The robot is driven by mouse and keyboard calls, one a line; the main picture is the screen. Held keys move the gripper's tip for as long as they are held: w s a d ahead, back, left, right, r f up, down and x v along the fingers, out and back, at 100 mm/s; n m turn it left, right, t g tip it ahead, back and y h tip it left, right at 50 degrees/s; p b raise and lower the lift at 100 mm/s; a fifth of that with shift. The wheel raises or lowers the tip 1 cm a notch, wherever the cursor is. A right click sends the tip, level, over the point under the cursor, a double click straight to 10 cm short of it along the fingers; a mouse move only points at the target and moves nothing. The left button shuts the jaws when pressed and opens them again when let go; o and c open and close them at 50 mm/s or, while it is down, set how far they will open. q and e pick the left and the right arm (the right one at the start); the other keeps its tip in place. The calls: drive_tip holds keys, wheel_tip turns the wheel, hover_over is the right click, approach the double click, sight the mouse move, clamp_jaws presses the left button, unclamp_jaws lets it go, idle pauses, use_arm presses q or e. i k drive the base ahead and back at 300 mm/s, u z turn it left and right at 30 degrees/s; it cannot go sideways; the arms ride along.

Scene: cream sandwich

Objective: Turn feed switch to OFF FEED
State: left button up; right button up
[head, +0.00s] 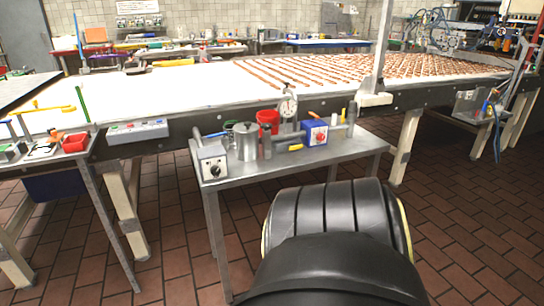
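The words OFF FEED cannot be read on anything, so I cannot tell which control is the feed switch. A grey control box (211,165) with a dark round knob on its front stands at the left end of the small metal table. A blue box (317,132) with a white face and a red round part stands on the right of that table. A pale control panel (138,131) with small coloured parts is fixed to the side of the conveyor. Neither of my grippers is in view.
The metal table (290,164) also holds a steel pot (246,142), a red container (269,120) and a dial scale (288,106). Behind it runs a long white conveyor (200,88) with rows of brown pieces. A large black ribbed form fills the bottom centre. Tiled floor shows at right.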

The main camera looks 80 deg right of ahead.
sight(215, 171)
drive_tip(key=z, duration=2.3)
drive_tip(key=k, duration=0.2)
drive_tip(key=u, duration=0.6)
